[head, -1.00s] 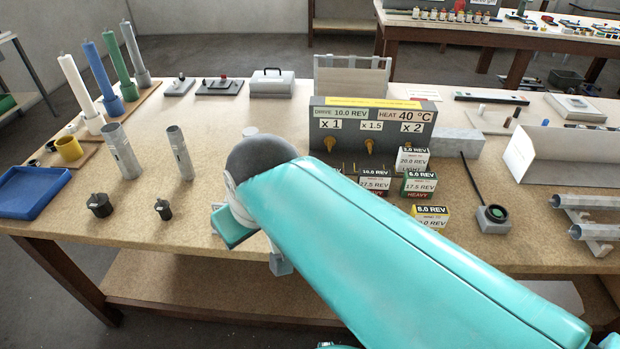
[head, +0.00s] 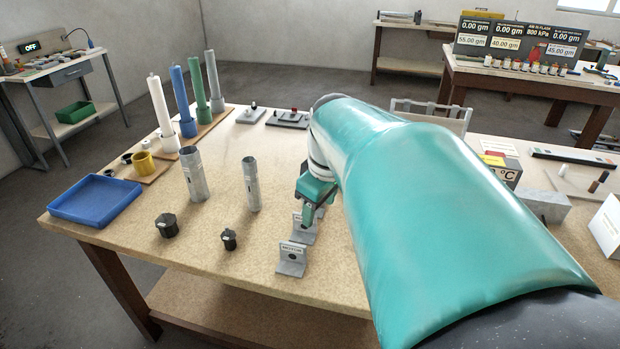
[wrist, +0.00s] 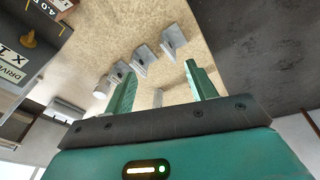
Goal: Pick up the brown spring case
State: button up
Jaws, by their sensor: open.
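No thing in view is clearly marked as the brown spring case. My gripper (head: 310,212) is over the bench's middle, far left of that cylinder and just above the small grey brackets. In the wrist view my gripper (wrist: 160,82) is open, its two green fingers apart with nothing between them. My arm hides much of the bench.
Grey brackets (head: 292,259) stand below my gripper; they also show in the wrist view (wrist: 173,40). Two metal tubes (head: 195,175), black caps (head: 166,225), a blue tray (head: 97,200) and tall coloured rods (head: 183,103) stand left. A grey block (head: 545,206) stands right.

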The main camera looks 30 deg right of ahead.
jog(key=s+d+f+n+y, duration=0.1)
jog(key=s+d+f, duration=0.1)
jog(key=d, duration=0.8)
jog(key=s+d+f+n+y, duration=0.1)
jog(key=s+d+f+n, duration=0.15)
jog(key=d, duration=0.75)
jog(key=s+d+f+n+y, duration=0.1)
jog(key=d+f, duration=0.2)
jog(key=d, duration=0.6)
jog(key=shift+t, duration=0.4)
jog(key=x, duration=0.8)
jog(key=shift+a+x, duration=0.2)
jog(key=shift+x, duration=1.15)
jog(key=shift+a+x, duration=0.15)
jog(key=shift+x, duration=1.15)
jog(key=shift+r, duration=0.15)
grip_shut()
